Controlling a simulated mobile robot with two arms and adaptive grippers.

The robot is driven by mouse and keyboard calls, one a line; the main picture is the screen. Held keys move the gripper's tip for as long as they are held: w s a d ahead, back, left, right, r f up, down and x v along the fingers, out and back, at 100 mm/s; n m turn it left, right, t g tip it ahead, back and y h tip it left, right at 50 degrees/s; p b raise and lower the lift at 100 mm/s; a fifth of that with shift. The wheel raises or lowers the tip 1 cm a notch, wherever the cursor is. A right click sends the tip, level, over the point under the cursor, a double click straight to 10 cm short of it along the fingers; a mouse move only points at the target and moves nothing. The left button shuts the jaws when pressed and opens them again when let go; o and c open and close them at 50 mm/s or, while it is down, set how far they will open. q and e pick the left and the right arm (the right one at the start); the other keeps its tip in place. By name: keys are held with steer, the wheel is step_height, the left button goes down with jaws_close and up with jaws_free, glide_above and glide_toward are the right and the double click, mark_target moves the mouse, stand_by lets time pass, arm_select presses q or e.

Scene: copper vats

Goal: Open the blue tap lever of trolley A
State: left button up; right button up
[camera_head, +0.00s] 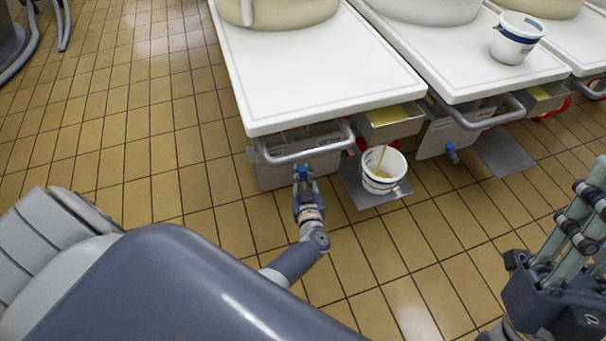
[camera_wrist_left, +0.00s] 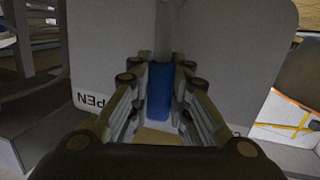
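The blue tap lever (camera_head: 302,171) is under the front of the nearest white-topped trolley (camera_head: 318,72), below its grey handle bar. I cannot read a letter naming this trolley. My left gripper (camera_head: 303,182) is at the lever. In the left wrist view the blue lever (camera_wrist_left: 159,92) stands upright between the two fingers of my left gripper (camera_wrist_left: 160,72), which lie close along both its sides and look shut on it.
A white bucket (camera_head: 383,171) with a yellow streak stands on a grey plate right of the lever. A second trolley (camera_head: 468,50) with a blue tap (camera_head: 452,153) stands to the right, with a small bucket (camera_head: 516,38) on top. Tiled floor (camera_head: 150,120) is clear at left.

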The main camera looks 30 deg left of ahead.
arm_select(q)
steer(key=o, duration=0.3)
steer(key=shift+o, duration=0.2)
steer(key=f+v, duration=0.1)
steer(key=v, duration=0.6)
steer(key=shift+s+d+r, duration=0.2)
steer(key=shift+s+r, duration=0.05)
steer(key=shift+r, duration=0.2)
steer(key=shift+w, duration=0.1)
